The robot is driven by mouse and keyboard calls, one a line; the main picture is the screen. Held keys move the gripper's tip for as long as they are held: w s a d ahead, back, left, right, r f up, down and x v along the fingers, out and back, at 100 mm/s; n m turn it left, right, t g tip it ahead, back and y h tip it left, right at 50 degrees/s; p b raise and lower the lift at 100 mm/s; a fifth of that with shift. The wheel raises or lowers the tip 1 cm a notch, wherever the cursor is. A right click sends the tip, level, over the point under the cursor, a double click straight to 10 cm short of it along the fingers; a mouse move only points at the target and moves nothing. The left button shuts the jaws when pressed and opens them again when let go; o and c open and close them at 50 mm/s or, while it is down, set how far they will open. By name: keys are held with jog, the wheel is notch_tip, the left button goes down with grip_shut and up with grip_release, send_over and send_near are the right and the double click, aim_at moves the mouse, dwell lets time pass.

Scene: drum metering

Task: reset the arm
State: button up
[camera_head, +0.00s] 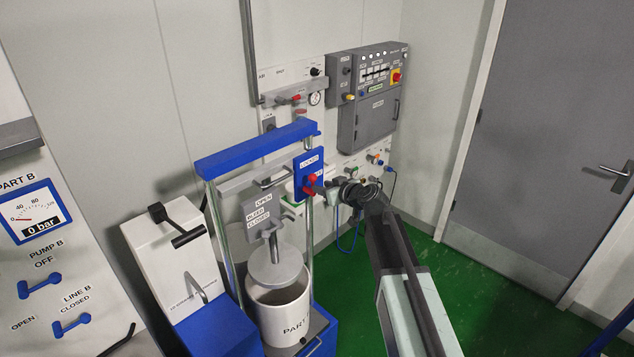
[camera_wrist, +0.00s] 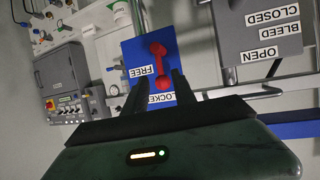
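My gripper (camera_head: 330,189) is stretched out to the front of the blue plate (camera_head: 301,170) on the press frame. In the wrist view my gripper (camera_wrist: 158,80) has its two dark fingers spread apart. A red lever (camera_wrist: 158,62) on the blue plate (camera_wrist: 134,52) shows beyond and between the fingertips; I see no finger pressing on it. The plate carries the labels FREE and LOCKED, upside down in the wrist view. In the head view the red lever (camera_head: 311,182) is just left of my gripper.
A grey sign (camera_head: 257,212) reading OPEN, BLEED, CLOSED sits left of the plate. A white drum (camera_head: 278,308) stands below the round press disc (camera_head: 275,268). A grey control cabinet (camera_head: 375,120) is on the back wall. Green floor is open toward the door (camera_head: 560,150).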

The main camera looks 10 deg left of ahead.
jog(key=s+d+f+g+h+b, duration=0.1)
jog(key=s+d+f+h+b, duration=0.1)
jog(key=s+d+f+b, duration=0.4)
jog(key=s+d+f+g+h+b, duration=0.1)
jog(key=d+f+b, duration=0.3)
jog(key=d+f, duration=0.55)
jog(key=s+d+f+m+g+h, duration=0.3)
jog(key=s+d+f+m+g, duration=0.1)
jog(key=s, duration=0.6)
jog(key=s+d+f+m+g+h+b, duration=0.1)
jog(key=s+d+f+m+g+h, duration=0.2)
jog(key=s+d+f, duration=0.3)
jog(key=s+d+m+g, duration=0.1)
jog(key=s+d, duration=0.2)
jog(key=s, duration=0.2)
jog(key=shift+s+d+m, duration=0.2)
jog(key=shift+s+m, duration=0.05)
jog(key=shift+m, duration=0.05)
